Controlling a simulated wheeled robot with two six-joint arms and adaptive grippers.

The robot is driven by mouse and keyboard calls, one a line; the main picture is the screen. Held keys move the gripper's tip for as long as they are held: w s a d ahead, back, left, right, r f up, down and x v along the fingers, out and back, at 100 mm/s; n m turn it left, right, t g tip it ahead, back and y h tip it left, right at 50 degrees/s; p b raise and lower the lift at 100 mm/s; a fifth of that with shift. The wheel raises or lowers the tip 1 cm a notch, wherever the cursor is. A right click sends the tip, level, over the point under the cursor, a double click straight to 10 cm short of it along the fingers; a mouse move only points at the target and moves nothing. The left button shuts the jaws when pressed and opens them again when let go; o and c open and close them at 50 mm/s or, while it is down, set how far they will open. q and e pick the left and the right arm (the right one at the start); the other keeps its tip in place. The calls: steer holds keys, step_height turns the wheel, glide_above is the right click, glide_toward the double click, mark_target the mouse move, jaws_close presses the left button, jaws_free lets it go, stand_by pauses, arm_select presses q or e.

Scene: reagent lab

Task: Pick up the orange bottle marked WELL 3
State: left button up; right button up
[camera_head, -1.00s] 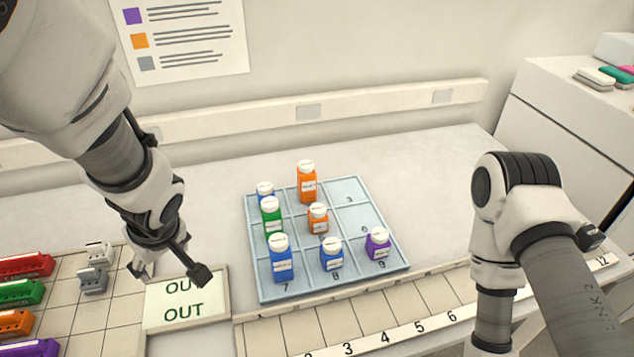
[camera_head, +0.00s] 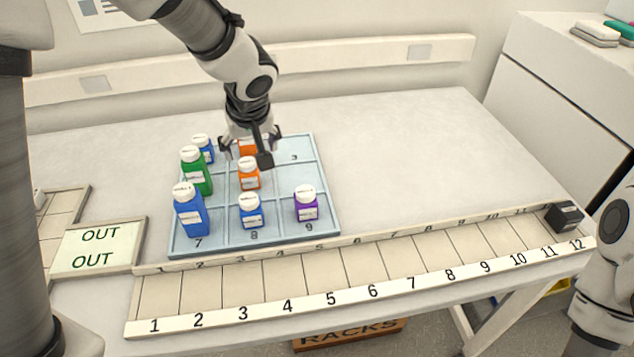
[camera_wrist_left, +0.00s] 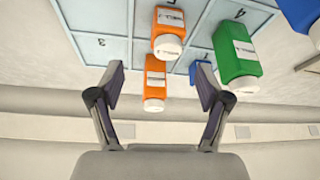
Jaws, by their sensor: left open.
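A tall orange bottle (camera_head: 247,147) with a white cap stands in the back middle cell of the light-blue numbered tray (camera_head: 327,190), mostly hidden by my left gripper (camera_head: 250,143) in the head view. A shorter orange bottle (camera_head: 249,177) stands in the centre cell. Labels are too small to read. My left gripper is open, with its fingers on either side of the tall bottle in the head view. In the left wrist view, this orange bottle (camera_wrist_left: 154,82) shows between the spread fingertips (camera_wrist_left: 160,82), with no contact visible. My right gripper's fingers are not visible.
Blue bottles (camera_head: 190,212), a green bottle (camera_head: 196,172) and a purple bottle (camera_head: 306,205) share the tray. The back right cell is empty. A numbered strip (camera_head: 340,270) runs in front.

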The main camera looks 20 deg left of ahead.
mark_target(249, 163)
arm_select(q)
steer(key=shift+s+a+f, duration=0.1)
steer(key=shift+a+f, duration=0.1)
steer(key=shift+f, duration=0.55)
steer(key=shift+s+a+f+h, duration=0.1)
steer(key=shift+a+f+h, duration=0.2)
steer(key=shift+a+f, duration=0.5)
steer(key=x, duration=0.5)
steer(key=shift+w+d+f, duration=0.1)
steer(key=shift+w+d, duration=0.25)
steer(key=shift+a+f, duration=0.3)
steer(key=shift+f, duration=0.05)
steer(key=shift+d+r, duration=0.1)
steer(key=c, duration=1.3)
